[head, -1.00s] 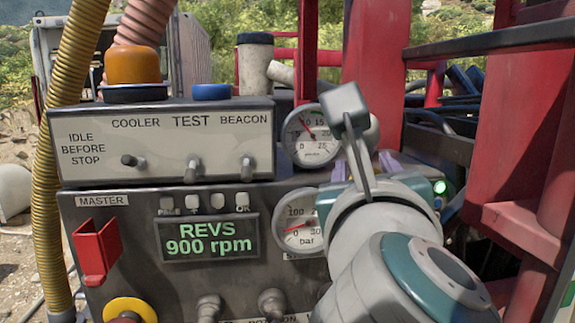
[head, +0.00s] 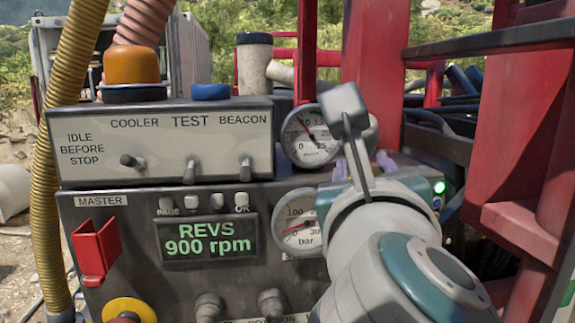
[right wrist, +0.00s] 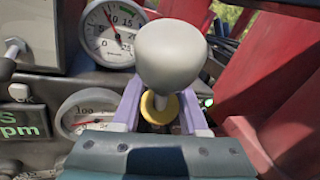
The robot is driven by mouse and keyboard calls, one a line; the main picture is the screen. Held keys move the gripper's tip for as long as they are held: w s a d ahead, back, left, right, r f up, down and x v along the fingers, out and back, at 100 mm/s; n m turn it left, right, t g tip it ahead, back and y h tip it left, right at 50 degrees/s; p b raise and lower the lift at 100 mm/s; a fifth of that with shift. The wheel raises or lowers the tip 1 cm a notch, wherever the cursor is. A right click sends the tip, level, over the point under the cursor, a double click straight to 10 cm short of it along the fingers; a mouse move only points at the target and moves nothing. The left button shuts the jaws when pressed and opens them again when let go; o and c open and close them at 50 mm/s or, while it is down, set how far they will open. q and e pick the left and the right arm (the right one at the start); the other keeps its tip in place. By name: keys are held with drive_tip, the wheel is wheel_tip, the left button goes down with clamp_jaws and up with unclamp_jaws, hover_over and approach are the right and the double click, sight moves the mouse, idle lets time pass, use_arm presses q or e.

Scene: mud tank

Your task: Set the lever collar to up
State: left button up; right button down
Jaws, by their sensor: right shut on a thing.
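The lever shows in the right wrist view as a rounded pale grey knob (right wrist: 170,55) on a short stem, with a yellow collar (right wrist: 152,108) around the stem below the knob. The purple fingers of my right gripper (right wrist: 160,102) flank the collar and are shut on it. In the head view my right gripper (head: 363,167) is at the right end of the panel, mostly behind my wrist. There the knob (head: 373,132) shows only as a pale edge, and the collar is hidden. My left gripper is not in view.
Two dial gauges (head: 309,136) (head: 297,222) sit just left of the lever. A switch box (head: 165,142) and display (head: 208,237) are further left. Red posts and rails (head: 520,160) stand close on the right. A green lamp (head: 439,187) glows beside my wrist.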

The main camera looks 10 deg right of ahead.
idle(0.4)
drive_tip(key=shift+s+a+r, duration=0.15)
drive_tip(key=shift+r, duration=0.25)
drive_tip(key=shift+s+a+r, duration=0.1)
drive_tip(key=shift+a+r, duration=0.05)
drive_tip(key=shift+r, duration=0.2)
drive_tip(key=shift+c, duration=2.1)
unclamp_jaws()
drive_tip(key=shift+s, duration=0.1)
